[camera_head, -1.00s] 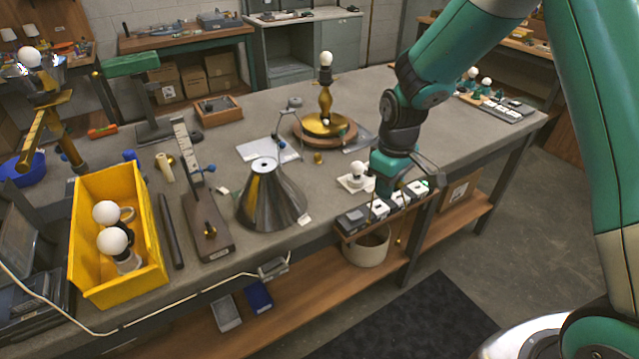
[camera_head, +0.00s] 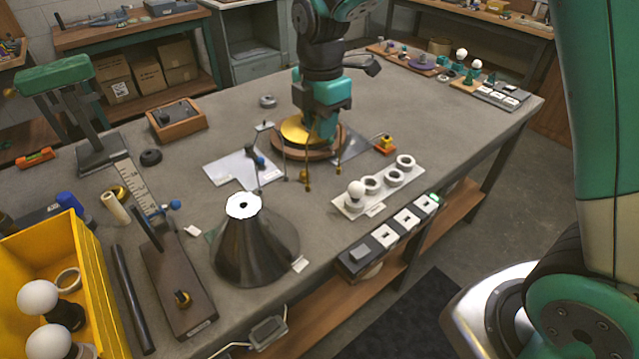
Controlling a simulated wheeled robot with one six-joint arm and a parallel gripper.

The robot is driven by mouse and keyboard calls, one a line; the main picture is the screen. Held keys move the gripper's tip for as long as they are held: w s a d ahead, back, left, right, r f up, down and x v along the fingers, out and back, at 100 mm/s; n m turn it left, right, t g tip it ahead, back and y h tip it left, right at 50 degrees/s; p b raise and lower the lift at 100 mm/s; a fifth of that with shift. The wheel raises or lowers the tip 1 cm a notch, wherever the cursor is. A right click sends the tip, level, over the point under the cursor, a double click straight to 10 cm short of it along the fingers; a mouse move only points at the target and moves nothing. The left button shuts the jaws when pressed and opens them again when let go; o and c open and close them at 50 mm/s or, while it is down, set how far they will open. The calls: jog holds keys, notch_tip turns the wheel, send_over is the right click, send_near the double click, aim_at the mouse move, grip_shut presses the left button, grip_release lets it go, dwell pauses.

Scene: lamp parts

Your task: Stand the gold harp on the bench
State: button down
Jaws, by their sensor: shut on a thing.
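My gripper (camera_head: 322,138) points down over the middle of the bench (camera_head: 440,125), in front of the round lamp base. It is shut on the gold harp (camera_head: 307,160), which shows as thin legs at the lower left of the jaws. The leg ends are close to the bench top; I cannot tell whether they touch it. The jaws and upper part of the harp are largely hidden by my own wrist.
A dark cone shade (camera_head: 255,245) stands front left of the harp. A wooden disc with a gold base (camera_head: 295,130) is just behind it, and a white sheet (camera_head: 240,168) lies left. A white socket rack (camera_head: 378,187) is at right. Bare bench lies farther right.

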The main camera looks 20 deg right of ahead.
notch_tip(320, 180, down, 14)
jog(key=p, duration=0.2)
jog(key=shift+f, duration=0.2)
jog(key=c, duration=1)
grip_release()
jog(key=shift+r, duration=0.2)
notch_tip(320, 180, up, 12)
jog(key=b, duration=0.3)
jog(key=s+a+r+m+y, duration=0.1)
jog(key=s+r+m, duration=0.2)
jog(key=s+m, duration=0.2)
jog(key=s+a+r+m+y, duration=0.1)
jog(key=s+r+m, duration=0.2)
jog(key=s, duration=0.8)
jog(key=s+a+r+m+y, duration=0.1)
jog(key=s+r+m+y, duration=0.1)
jog(key=s+m, duration=0.4)
jog(key=shift+s+a+r+m, duration=0.15)
jog(key=shift+s+r, duration=0.2)
jog(key=shift+s, duration=0.3)
jog(key=shift+s+a+r+m, duration=0.15)
jog(key=shift+s+r, duration=0.15)
jog(key=shift+s, duration=0.3)
